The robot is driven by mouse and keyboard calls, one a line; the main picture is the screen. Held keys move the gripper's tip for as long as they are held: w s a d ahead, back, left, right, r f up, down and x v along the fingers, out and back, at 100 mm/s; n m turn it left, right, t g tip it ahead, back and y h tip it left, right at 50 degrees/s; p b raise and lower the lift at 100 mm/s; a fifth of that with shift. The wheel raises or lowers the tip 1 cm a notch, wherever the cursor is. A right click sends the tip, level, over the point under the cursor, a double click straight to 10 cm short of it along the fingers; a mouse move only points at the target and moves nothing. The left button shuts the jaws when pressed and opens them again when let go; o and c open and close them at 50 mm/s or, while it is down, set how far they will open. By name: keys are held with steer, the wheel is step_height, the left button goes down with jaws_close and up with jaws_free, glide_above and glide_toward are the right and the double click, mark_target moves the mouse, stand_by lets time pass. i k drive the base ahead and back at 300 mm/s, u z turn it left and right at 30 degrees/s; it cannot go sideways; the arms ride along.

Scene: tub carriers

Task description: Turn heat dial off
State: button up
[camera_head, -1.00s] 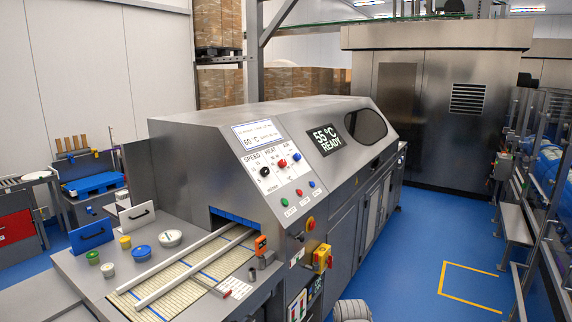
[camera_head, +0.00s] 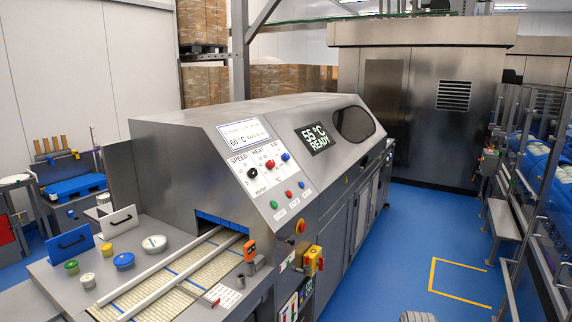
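The heat dial (camera_head: 270,164) is a red knob in the middle of a white control panel on the sloped face of a grey machine (camera_head: 170,148). It sits under the word HEAT, between a black speed knob (camera_head: 252,173) and a blue air knob (camera_head: 285,156). Its pointer setting is too small to read. A small screen (camera_head: 245,136) above it shows 60 °C, and a larger black display (camera_head: 315,138) shows 55 °C READY. My gripper is not in view.
Green, red and blue buttons lie below the knobs. Lidded tubs (camera_head: 123,261) stand left of the conveyor (camera_head: 165,285).

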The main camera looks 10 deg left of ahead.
mark_target(271, 163)
steer(key=z, duration=0.25)
steer(key=i, duration=1.6)
steer(key=u, duration=1.45)
